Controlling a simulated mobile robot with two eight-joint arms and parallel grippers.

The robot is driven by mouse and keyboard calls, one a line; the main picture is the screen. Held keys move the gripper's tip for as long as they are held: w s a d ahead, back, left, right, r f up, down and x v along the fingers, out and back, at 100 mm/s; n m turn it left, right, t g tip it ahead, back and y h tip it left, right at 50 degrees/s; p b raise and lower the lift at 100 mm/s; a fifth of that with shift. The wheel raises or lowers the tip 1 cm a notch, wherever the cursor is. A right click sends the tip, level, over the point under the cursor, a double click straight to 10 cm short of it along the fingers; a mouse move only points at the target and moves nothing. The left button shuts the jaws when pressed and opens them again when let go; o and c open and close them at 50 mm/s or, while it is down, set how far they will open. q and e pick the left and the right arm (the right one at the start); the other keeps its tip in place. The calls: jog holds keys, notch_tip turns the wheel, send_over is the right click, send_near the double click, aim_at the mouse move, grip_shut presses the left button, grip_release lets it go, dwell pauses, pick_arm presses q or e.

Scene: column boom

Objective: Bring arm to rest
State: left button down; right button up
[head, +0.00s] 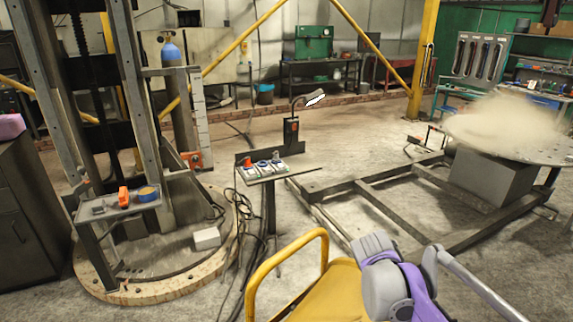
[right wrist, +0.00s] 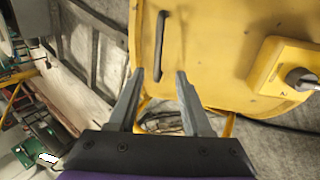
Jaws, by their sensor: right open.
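My right gripper (right wrist: 160,74) shows in the right wrist view with its two grey fingers apart and nothing between them. Its tips lie over a yellow panel with a dark handle (right wrist: 160,47), with no clear contact. In the head view, a purple and grey arm of mine (head: 392,280) is at the bottom, right of centre, with a grey link running to the lower right. The gripper at its end cannot be made out there. My left gripper is not in view.
A control stand (head: 272,172) with several buttons stands mid-floor, cables beside it. A tall column rises from a round base (head: 95,285) at left. A low steel frame (head: 345,190) and a round table (head: 535,152) under a brown haze are at right. Open floor lies behind the stand.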

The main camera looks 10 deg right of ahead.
jog(key=s+a+m+t+y+p, duration=0.1)
jog(key=s+a+m+y+p, duration=0.1)
jog(key=s+a, duration=0.5)
jog(key=s+a+f+m+t+y+p, duration=0.1)
jog(key=s+a+m+p, duration=0.3)
jog(key=s, duration=0.9)
jog(key=shift+a+f+m+y, duration=0.3)
jog(key=shift+a+m+y, duration=0.35)
jog(key=shift+a, duration=0.9)
jog(key=shift+s, duration=0.1)
